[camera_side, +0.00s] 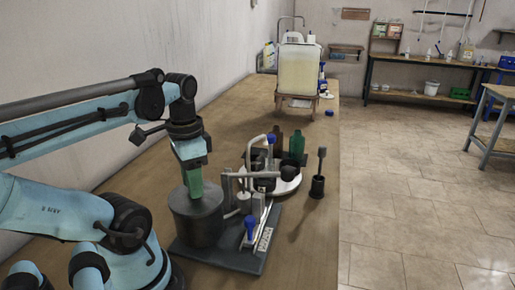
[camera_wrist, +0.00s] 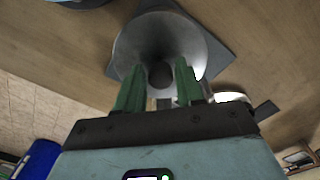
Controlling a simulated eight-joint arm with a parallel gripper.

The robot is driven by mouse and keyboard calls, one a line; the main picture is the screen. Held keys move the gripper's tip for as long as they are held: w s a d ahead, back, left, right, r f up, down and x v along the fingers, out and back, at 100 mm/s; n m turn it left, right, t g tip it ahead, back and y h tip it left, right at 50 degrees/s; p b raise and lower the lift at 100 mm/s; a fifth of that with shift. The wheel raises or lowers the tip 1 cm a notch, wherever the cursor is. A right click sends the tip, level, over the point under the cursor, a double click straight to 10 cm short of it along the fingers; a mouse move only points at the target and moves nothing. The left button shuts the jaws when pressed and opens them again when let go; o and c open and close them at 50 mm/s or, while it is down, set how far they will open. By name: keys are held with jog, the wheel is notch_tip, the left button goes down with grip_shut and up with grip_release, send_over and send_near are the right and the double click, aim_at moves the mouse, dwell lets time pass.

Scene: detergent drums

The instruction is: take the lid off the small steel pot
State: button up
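The small steel pot (camera_side: 198,225) is a dark grey cylinder on a dark base plate at the front of the bench in the side view. Its round lid (camera_wrist: 160,37) fills the upper middle of the wrist view, with a dark round knob (camera_wrist: 160,75) on it. My gripper (camera_side: 194,196) points down over the pot, its green fingers close to the lid. In the wrist view my gripper (camera_wrist: 157,78) is open, with a finger on each side of the knob and visible gaps beside it. In the side view the fingers hide the knob.
The base plate (camera_side: 225,258) also carries a blue-topped tool (camera_side: 249,228) and grey fittings close right of the pot. Behind stand a green bottle (camera_side: 297,145) and a dark cup with a brush (camera_side: 317,186). A large yellowish container (camera_side: 299,70) stands farther back.

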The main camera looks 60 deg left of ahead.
grip_shut()
jog(key=shift+r, duration=0.15)
